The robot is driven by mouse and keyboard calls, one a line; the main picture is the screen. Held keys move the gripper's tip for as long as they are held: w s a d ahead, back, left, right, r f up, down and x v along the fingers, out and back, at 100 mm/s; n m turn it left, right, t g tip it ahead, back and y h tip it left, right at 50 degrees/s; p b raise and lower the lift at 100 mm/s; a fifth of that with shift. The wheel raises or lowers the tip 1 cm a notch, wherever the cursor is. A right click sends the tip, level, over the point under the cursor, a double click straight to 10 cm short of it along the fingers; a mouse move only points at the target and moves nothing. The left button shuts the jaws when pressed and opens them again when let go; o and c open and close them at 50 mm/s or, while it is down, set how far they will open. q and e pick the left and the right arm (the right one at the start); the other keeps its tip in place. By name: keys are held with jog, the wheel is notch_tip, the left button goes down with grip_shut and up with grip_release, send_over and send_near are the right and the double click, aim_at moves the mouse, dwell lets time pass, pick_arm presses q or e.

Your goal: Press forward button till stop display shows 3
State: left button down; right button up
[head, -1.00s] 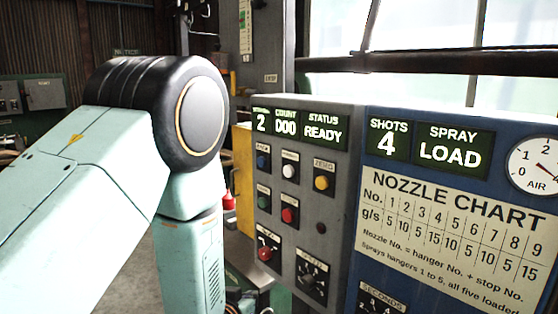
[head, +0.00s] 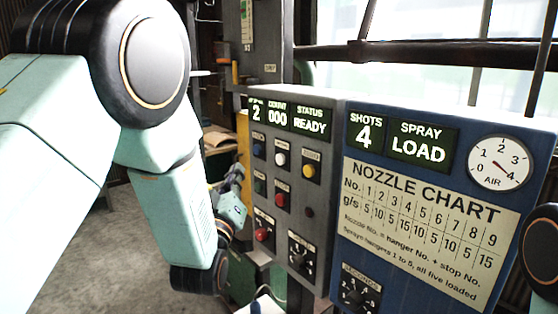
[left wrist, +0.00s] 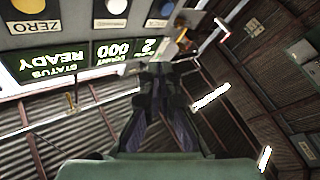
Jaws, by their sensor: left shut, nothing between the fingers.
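The grey control panel (head: 325,140) has a stop display (head: 257,112) at its top left that reads 2. Below are a blue button (head: 258,151), a white button (head: 280,158) and a yellow button (head: 309,170). The labels are too small to read in the head view; in the left wrist view the yellow button (left wrist: 28,6) is marked ZERO. No label clearly reads forward. My left gripper (head: 238,177) is shut and empty, just left of the panel's buttons and apart from them. Its fingers (left wrist: 157,75) also show in the left wrist view. My right gripper is out of view.
The count display (head: 277,116) reads 000 and the status display (head: 311,121) reads READY. A green button, red buttons and a selector knob (head: 302,257) sit lower down. The blue panel (head: 400,280) at right carries a nozzle chart and an air gauge (head: 500,162).

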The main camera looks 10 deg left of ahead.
aim_at(279, 159)
pick_arm(q)
jog(key=w+d, duration=0.5)
jog(key=w, duration=0.2)
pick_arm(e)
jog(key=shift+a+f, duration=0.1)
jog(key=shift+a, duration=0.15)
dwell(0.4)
pick_arm(q)
jog(key=shift+a+f, duration=0.15)
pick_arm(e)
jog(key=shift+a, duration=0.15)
pick_arm(q)
jog(key=shift+d, duration=0.2)
jog(key=shift+a, duration=0.2)
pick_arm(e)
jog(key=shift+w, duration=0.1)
pick_arm(q)
jog(key=shift+d, duration=0.15)
dwell(0.4)
